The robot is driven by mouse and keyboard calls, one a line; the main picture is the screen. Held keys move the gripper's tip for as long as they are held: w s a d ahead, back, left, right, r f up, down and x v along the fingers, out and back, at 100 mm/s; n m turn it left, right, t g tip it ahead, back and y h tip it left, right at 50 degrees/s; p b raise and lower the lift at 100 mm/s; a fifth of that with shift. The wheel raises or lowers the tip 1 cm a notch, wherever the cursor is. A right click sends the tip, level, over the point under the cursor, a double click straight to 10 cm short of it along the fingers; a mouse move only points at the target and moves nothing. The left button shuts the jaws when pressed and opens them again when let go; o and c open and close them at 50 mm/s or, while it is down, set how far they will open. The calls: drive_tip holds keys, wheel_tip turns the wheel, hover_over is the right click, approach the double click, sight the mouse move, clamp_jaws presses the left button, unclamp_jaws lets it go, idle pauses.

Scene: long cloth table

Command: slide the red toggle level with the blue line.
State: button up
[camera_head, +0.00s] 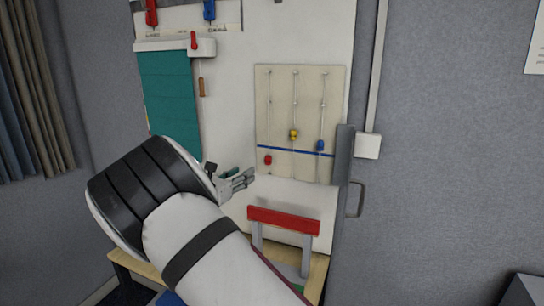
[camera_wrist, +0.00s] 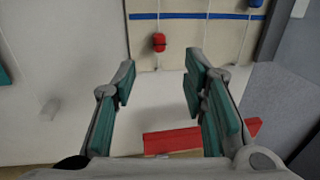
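The red toggle (camera_head: 268,160) hangs on the left cord of a cream panel (camera_head: 310,95), a little below the blue line (camera_head: 300,151). A yellow toggle (camera_head: 294,135) is on the middle cord above the line. A blue toggle (camera_head: 320,146) is on the right cord, close to the line. In the wrist view the red toggle (camera_wrist: 158,42) shows below the blue line (camera_wrist: 195,16), beyond the fingertips. My gripper (camera_head: 242,180) is left of and below the red toggle, apart from it. In the wrist view its fingers (camera_wrist: 157,85) are spread with nothing between them.
A red bar on grey supports (camera_head: 283,220) stands below the panel. A green cloth (camera_head: 170,100) hangs at the left. A grey door edge with a handle (camera_head: 357,200) is right of the panel. White board surface lies between my gripper and the panel.

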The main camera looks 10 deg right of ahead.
sight(266, 158)
drive_tip(key=x, duration=1.4)
drive_tip(key=shift+w, duration=0.1)
drive_tip(key=shift+c, duration=0.4)
clamp_jaws()
